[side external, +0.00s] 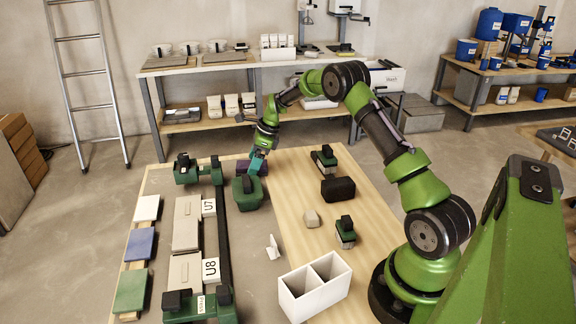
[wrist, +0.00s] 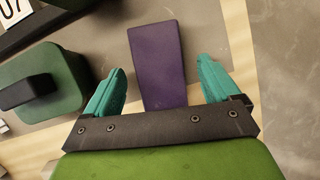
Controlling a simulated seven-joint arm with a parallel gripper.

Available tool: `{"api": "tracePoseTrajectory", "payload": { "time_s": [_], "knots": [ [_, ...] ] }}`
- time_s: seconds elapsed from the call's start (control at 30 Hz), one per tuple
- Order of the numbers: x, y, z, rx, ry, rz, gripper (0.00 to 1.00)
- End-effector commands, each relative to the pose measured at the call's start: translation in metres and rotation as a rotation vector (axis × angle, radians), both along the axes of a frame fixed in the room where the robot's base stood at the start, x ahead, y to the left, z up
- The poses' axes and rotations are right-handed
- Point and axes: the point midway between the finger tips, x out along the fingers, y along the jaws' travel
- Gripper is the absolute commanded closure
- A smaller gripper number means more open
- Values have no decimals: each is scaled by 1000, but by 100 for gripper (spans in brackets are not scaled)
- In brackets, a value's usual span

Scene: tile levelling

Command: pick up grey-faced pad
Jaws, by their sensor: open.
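My gripper (side external: 258,162) has teal fingers and points down over the far part of the workbench. In the wrist view my gripper (wrist: 161,66) is open, with a purple block (wrist: 159,60) between and beyond its fingers. The purple block (side external: 243,167) is partly hidden behind the fingers in the side view. A green pad with a black handle (side external: 248,191) stands just in front of it; it shows left of the fingers in the wrist view (wrist: 40,88). I cannot tell which piece is the grey-faced pad, as undersides are hidden.
Two more green pieces with black tops (side external: 325,158) (side external: 345,233), a black block (side external: 338,189) and a small beige block (side external: 311,218) stand right. A white two-compartment box (side external: 314,288) is at the front. Grey tiles (side external: 186,222) and a green-ended rail frame (side external: 223,240) lie left.

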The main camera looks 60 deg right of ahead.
Motion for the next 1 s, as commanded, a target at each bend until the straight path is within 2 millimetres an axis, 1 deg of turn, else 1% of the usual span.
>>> {"api": "tracePoseTrajectory", "payload": {
  "time_s": [0.03,0.13,1.0],
  "knots": [
    [2,2,-5,1,0,1,11],
    [4,2,-8,-2,-2,1,11],
    [3,2,-14,-1,-1,1,11]
  ]
}}
